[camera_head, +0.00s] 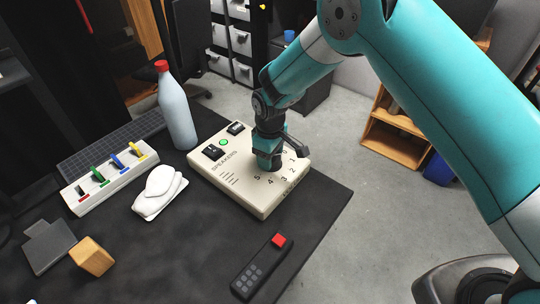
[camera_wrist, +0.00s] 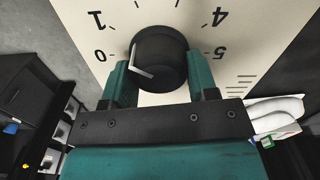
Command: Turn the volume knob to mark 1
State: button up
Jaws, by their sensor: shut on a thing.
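The volume knob (camera_wrist: 160,58) is round and black with a white pointer line, on the cream speaker box (camera_head: 225,180). In the wrist view, the pointer lies on the knob's left side, on the side of mark 0 (camera_wrist: 100,55). Mark 1 (camera_wrist: 95,20) is above mark 0, and marks 4 and 5 are on the right. My gripper (camera_head: 268,161) is down over the box's dial, its teal fingers (camera_wrist: 160,78) on both sides of the knob and shut on it. In the head view the gripper hides the knob.
A white bottle with a red cap (camera_head: 177,110), a white switch panel with coloured switches (camera_head: 110,178) and a white mouse-like object (camera_head: 160,190) stand left of the box. A dark remote with a red button (camera_head: 262,267) lies in front. The table's right edge is close to the box.

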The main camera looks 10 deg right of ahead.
jog(key=shift+r, duration=0.1)
jog(key=o, duration=0.9)
jog(key=shift+r+b, duration=0.8)
jog(key=shift+r, duration=7.9)
